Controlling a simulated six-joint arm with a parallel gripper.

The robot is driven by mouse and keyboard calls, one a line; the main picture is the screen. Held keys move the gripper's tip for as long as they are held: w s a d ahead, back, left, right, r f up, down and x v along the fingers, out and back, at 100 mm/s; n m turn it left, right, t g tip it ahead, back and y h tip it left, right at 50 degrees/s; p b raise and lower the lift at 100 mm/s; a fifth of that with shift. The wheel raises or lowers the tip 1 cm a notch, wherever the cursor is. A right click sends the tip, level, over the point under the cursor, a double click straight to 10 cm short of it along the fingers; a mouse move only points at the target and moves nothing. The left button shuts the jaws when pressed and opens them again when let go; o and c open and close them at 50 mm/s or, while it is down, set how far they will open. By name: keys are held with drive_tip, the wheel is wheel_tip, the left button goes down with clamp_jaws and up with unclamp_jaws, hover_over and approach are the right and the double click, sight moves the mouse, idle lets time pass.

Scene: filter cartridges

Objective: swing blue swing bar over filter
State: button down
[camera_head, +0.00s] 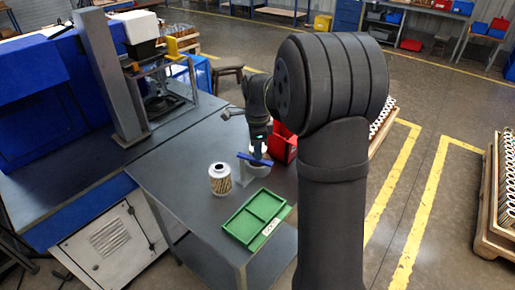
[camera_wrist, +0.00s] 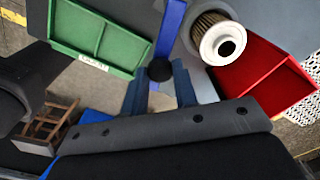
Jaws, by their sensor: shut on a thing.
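A blue swing bar (camera_head: 255,160) shows below my gripper in the head view. In the wrist view the bar (camera_wrist: 169,32) runs from the top edge down to a black round knob (camera_wrist: 160,70) between my fingers. My gripper (camera_wrist: 160,92) is shut at the knob end of the bar; the exact contact is partly hidden. A filter with a white ring end and pleated side (camera_wrist: 212,38) sits beside the bar, to its right in the wrist view. The bar lies alongside this filter, not across its opening. In the head view my gripper (camera_head: 258,153) partly hides the pale holder (camera_head: 243,172).
Another pleated filter (camera_head: 220,181) stands on the grey table (camera_head: 190,215), left of the holder. A green divided tray (camera_head: 238,230) lies at the front. A red bin (camera_head: 285,148) stands behind, near my gripper. A machine post (camera_head: 108,75) rises at left.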

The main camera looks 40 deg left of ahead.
drive_tip(key=c, duration=1.1)
unclamp_jaws()
drive_tip(key=shift+c, duration=0.2)
wheel_tip(320, 180, up, 18)
drive_tip(key=shift+f, duration=0.25)
drive_tip(key=shift+f, duration=0.1)
wheel_tip(320, 180, down, 17)
drive_tip(key=shift+f, duration=0.15)
